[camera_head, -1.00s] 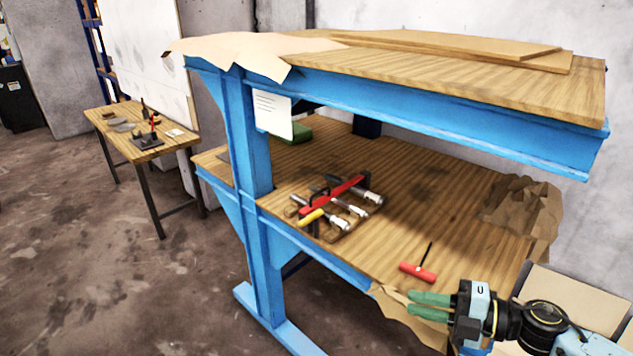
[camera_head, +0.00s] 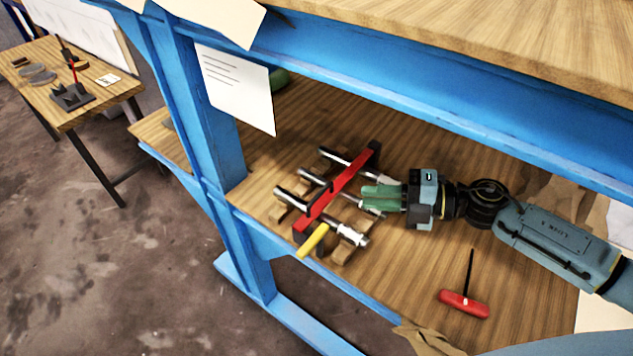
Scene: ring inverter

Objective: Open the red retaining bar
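The red retaining bar (camera_head: 337,188) lies slantwise across several metal rods on a wooden rack on the shelf. It looks closed over them. A yellow handle (camera_head: 313,241) sticks out at its near end. My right gripper (camera_head: 366,194) reaches in from the right, its green fingers just right of the bar's middle, above a rod. I cannot tell whether the fingers touch the bar or the rod, nor whether they are apart. My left gripper is not in view.
A red T-handle tool (camera_head: 465,303) lies on the wooden shelf (camera_head: 420,270) near the front. A blue upright (camera_head: 205,120) stands left of the rack, and a blue beam (camera_head: 440,90) runs above the shelf. Brown paper (camera_head: 425,339) hangs at the front edge.

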